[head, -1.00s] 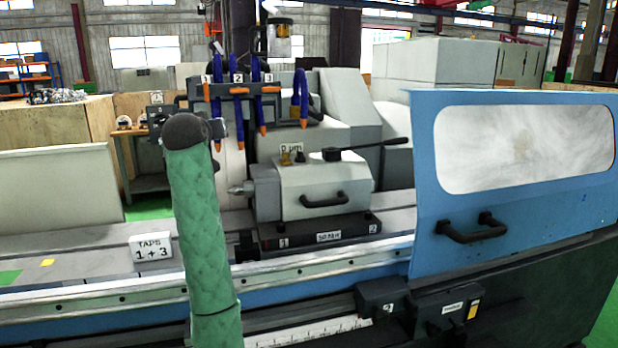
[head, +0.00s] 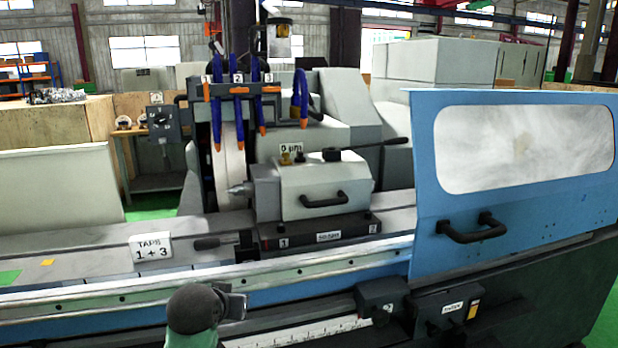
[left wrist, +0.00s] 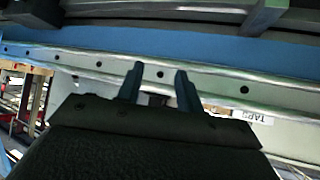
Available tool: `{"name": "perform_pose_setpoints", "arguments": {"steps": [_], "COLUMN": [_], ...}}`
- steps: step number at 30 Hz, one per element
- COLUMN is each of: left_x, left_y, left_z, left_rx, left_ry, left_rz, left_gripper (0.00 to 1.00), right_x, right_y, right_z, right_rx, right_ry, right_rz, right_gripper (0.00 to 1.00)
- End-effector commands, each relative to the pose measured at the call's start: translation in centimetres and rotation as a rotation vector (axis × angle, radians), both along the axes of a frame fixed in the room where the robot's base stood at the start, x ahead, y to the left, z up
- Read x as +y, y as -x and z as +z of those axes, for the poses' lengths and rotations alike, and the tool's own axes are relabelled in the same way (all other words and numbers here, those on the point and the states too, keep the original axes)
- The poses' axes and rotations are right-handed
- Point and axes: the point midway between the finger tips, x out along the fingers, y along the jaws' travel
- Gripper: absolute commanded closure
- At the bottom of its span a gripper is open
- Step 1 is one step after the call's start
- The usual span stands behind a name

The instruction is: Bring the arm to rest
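My right gripper is in neither view.
The grinder has a grey tailstock (head: 320,190), a grinding wheel (head: 230,165) and blue coolant hoses with orange tips (head: 262,129). A blue guard door (head: 400,250) with a black handle (head: 472,229) stands at right. A "TAPS 1 + 3" sign (head: 152,250) stands on the table.

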Motion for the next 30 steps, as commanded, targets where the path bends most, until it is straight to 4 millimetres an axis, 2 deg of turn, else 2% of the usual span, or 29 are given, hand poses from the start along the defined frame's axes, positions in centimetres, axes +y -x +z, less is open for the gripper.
{"name": "perform_pose_setpoints", "arguments": {"steps": [1, 3, 17, 24, 30], "left_x": [-0.2, -0.6, -2.3, -2.7, -2.5], "left_y": [1.5, 3.2, 16.2, 23.8, 30.5], "left_z": [-1.7, -3.7, -16.3, -22.9, -27.4], "left_rx": [0.024, 0.054, 0.296, 0.458, 0.590], "left_ry": [-0.005, -0.011, -0.037, -0.048, -0.051], "left_rz": [-0.009, -0.022, -0.091, -0.117, -0.126], "left_gripper": [0.64, 0.64, 0.64, 0.64, 0.64], "right_x": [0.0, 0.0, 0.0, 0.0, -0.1], "right_y": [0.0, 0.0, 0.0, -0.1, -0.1], "right_z": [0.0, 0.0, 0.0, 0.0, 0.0], "right_rx": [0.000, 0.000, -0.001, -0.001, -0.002], "right_ry": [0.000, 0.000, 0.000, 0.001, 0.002], "right_rz": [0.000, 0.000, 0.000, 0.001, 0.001], "right_gripper": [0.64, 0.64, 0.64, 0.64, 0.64]}}
